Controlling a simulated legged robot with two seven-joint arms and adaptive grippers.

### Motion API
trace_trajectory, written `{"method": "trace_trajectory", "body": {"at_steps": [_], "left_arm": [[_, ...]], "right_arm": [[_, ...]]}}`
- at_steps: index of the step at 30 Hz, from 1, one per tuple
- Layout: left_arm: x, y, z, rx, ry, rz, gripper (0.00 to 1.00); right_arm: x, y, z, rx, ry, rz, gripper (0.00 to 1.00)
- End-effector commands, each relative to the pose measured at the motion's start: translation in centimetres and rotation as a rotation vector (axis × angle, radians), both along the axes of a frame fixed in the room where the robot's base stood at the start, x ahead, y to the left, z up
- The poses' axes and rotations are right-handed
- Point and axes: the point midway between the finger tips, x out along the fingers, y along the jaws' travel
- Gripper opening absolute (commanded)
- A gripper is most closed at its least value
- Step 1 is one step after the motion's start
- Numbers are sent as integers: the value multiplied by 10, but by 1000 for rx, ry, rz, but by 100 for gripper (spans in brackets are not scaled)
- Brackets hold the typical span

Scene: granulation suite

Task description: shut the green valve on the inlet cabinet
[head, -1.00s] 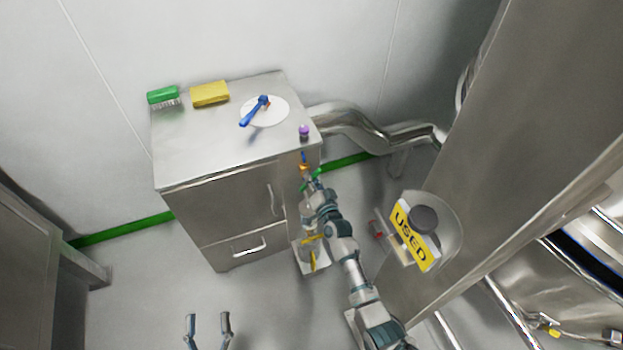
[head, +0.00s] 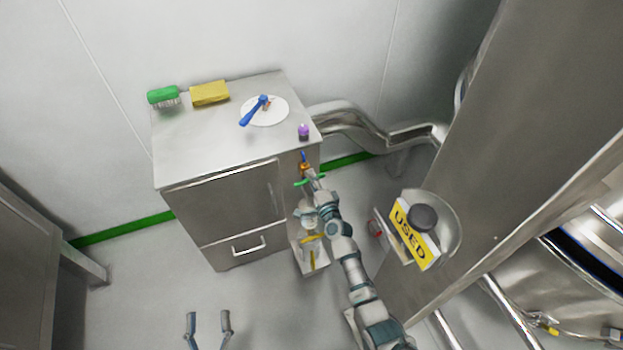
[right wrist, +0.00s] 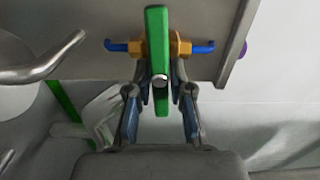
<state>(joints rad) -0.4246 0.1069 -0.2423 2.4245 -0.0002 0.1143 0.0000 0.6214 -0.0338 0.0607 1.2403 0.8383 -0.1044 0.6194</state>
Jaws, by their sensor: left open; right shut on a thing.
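The green valve handle (right wrist: 157,45) sits on an orange valve body (right wrist: 180,46) with blue pipe ends (right wrist: 202,47), on the cabinet's side. In the right wrist view the handle stands crosswise to the blue pipe line. My right gripper (right wrist: 160,77) is shut on the handle, one finger on each side. In the head view the handle (head: 301,184) shows at the tip of my right arm, partly hidden by the gripper (head: 312,180). The inlet cabinet (head: 225,213) is steel with a door and a drawer. My left gripper (head: 208,322) is open and empty, low in front of it.
A yellow USED sign (head: 414,236) and a large steel column (head: 530,120) stand right of my arm.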

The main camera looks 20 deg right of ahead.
Motion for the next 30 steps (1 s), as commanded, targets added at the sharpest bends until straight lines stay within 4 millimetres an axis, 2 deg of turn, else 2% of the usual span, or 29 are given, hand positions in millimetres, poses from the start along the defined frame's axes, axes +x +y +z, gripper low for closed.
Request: {"method": "trace_trajectory", "body": {"at_steps": [9, 21, 22, 24, 25, 30], "left_arm": [[0, 0, 1, -3, -7, 0, 64], [0, 0, 1, -5, -10, 0, 64], [0, 0, 1, -5, -10, 0, 64], [0, 0, 1, -5, -10, 0, 64], [0, 0, 1, -5, -10, 0, 64], [0, 0, 2, -5, -10, 0, 64]], "right_arm": [[-1, -3, -4, 72, 7, -4, 0], [-1, -3, -5, 77, 8, -4, 0], [-1, -3, -6, 77, 9, -4, 23], [-1, -3, -6, 76, 9, -4, 40], [-1, -3, -5, 76, 8, -4, 46], [-1, -1, -3, 76, 6, -2, 46]]}}
